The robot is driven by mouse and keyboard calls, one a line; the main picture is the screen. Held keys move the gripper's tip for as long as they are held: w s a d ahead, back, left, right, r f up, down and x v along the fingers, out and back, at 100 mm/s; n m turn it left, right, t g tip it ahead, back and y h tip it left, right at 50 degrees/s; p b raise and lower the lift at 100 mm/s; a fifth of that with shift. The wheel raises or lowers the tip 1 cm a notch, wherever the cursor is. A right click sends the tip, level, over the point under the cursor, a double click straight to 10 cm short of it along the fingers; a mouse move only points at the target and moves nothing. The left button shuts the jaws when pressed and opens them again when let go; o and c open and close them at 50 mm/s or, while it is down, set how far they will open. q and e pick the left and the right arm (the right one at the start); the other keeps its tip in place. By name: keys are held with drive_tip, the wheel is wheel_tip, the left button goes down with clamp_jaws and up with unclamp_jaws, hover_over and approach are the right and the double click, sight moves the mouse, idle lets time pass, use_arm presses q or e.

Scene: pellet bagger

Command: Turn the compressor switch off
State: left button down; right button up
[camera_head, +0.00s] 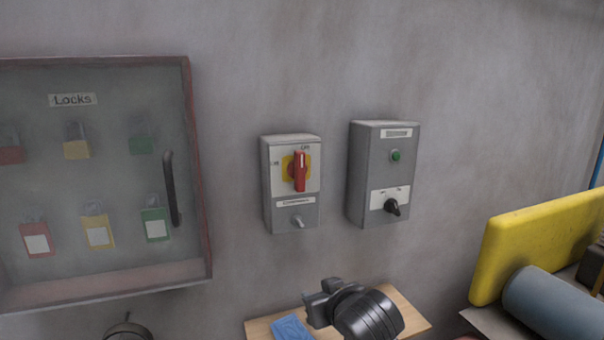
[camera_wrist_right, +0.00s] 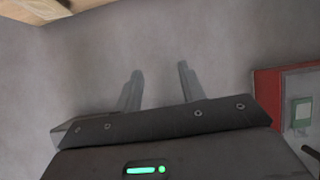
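A grey switch box (camera_head: 280,205) hangs on the wall, with a label too small to read surely, perhaps "Compressor". Its red rotary handle (camera_head: 300,171) stands upright on a yellow plate (camera_head: 287,167), toward the upper mark; the position marks are hard to read. A small grey lever (camera_head: 297,221) sits below the label. My right gripper (camera_head: 319,293) is below the boxes, clear of the handle. In the right wrist view its fingers (camera_wrist_right: 158,85) are apart with nothing between them. My left gripper is not seen.
A second grey box (camera_head: 360,175) has a green button (camera_head: 396,156) and black selector (camera_head: 392,207). A "Locks" cabinet (camera_head: 198,190) with padlocks is at left. A wooden shelf (camera_head: 412,316) holds a blue item (camera_head: 291,328). A yellow block (camera_head: 510,250) is at right.

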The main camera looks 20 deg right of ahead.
wheel_tip(320, 180, up, 14)
drive_tip(key=t, duration=0.6)
approach(302, 169)
drive_tip(key=w+p, duration=0.1)
drive_tip(key=w, duration=0.2)
drive_tip(key=w+p, duration=0.2)
drive_tip(key=w, duration=0.1)
drive_tip(key=w+p, duration=0.1)
drive_tip(key=w, duration=0.2)
drive_tip(key=shift+w+a+r, duration=0.15)
drive_tip(key=shift+a+r, duration=0.05)
drive_tip(key=shift+a, duration=0.05)
drive_tip(key=c, duration=0.6)
